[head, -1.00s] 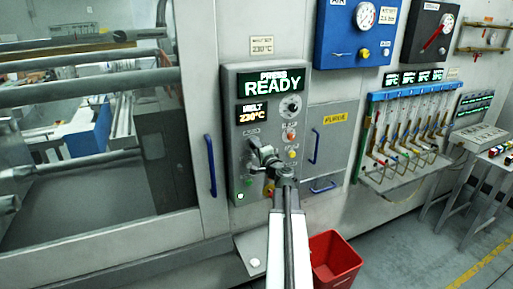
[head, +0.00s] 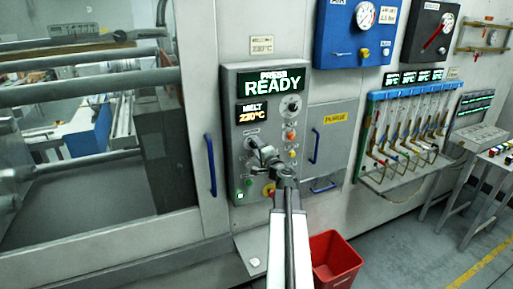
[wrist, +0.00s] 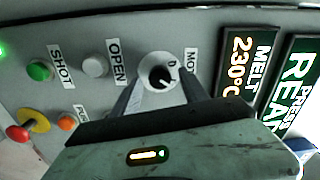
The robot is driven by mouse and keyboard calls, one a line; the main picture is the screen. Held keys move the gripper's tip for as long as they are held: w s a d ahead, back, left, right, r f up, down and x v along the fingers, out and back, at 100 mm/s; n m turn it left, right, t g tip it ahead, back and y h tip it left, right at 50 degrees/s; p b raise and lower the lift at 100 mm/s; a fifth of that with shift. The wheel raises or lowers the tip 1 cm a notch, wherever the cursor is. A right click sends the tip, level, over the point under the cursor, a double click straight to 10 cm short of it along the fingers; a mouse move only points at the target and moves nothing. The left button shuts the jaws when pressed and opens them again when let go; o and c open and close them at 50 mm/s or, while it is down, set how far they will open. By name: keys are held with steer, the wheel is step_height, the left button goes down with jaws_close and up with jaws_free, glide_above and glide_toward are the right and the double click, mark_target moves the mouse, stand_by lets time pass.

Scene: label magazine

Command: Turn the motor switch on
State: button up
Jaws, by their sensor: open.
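The motor switch (wrist: 157,72) is a round white knob with a dark centre, beside a partly hidden label starting "MOT" in the wrist view. My gripper (wrist: 160,90) is open, with one finger on each side of the knob's lower part in the wrist view. Whether the fingers touch the knob I cannot tell. The gripper (head: 259,150) points at the panel in the head view.
The green SHOT button (wrist: 40,70), white OPEN button (wrist: 95,66), an orange button (wrist: 66,122) and a red emergency button (wrist: 18,133) lie left of the knob in the wrist view. The READY display (head: 272,85) is above. A red bin (head: 335,260) stands below.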

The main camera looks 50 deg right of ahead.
steer(key=v, duration=0.7)
steer(key=shift+s, duration=0.1)
